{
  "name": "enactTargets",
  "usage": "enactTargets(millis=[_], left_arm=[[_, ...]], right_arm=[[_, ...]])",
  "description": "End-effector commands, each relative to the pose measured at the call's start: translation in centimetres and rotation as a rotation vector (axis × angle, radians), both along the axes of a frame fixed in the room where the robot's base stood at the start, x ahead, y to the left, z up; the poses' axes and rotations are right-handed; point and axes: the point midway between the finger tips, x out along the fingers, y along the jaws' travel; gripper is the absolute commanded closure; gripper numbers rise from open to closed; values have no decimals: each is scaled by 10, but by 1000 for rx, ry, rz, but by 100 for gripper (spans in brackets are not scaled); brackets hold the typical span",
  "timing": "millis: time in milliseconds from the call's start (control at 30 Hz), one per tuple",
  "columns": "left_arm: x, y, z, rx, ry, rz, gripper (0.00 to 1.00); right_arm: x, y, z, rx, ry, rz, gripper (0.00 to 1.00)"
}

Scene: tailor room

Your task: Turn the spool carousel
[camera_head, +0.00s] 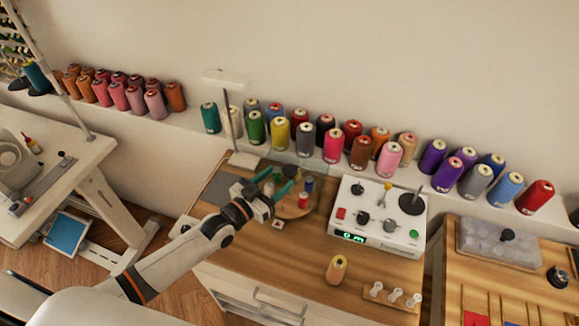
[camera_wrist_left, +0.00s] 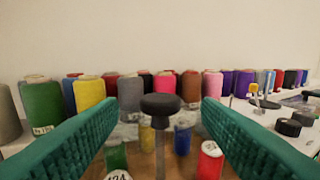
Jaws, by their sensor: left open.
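The spool carousel (camera_head: 292,211) is a round wooden disc on the wooden worktable, partly hidden by my left gripper. A red spool (camera_head: 303,201) and a blue spool (camera_head: 309,184) stand on its right side. In the left wrist view, a black round knob (camera_wrist_left: 161,106) on a thin post rises from its middle. Green (camera_wrist_left: 116,158), yellow (camera_wrist_left: 148,138), blue (camera_wrist_left: 182,139) and red (camera_wrist_left: 210,160) spools stand around the post. My left gripper (camera_head: 276,182) is open over the carousel. Its green-padded fingers lie on either side of the knob, with gaps visible. My right gripper is out of view.
A white control box (camera_head: 376,217) with knobs stands close on the right. A white lamp stand (camera_head: 244,160) is behind the carousel. A row of large thread cones lines the wall shelf.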

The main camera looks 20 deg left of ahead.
Motion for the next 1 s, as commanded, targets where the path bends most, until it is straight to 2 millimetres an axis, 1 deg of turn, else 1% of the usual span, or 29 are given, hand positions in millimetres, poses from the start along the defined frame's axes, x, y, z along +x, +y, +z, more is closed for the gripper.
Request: enactTargets(millis=[33,100,300,433,700,767,1000], left_arm=[[11,-4,2,-1,-2,2,42],[23,-10,2,-1,-2,1,42],[45,-20,0,0,1,1,42],[51,-24,-1,0,2,0,42],[52,-24,-1,1,2,0,42],[52,-24,-1,1,2,0,50],[52,-24,-1,1,2,0,89]], right_arm=[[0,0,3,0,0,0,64],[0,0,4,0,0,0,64],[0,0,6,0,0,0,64],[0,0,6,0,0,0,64],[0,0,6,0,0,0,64],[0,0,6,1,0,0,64],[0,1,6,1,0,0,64]])
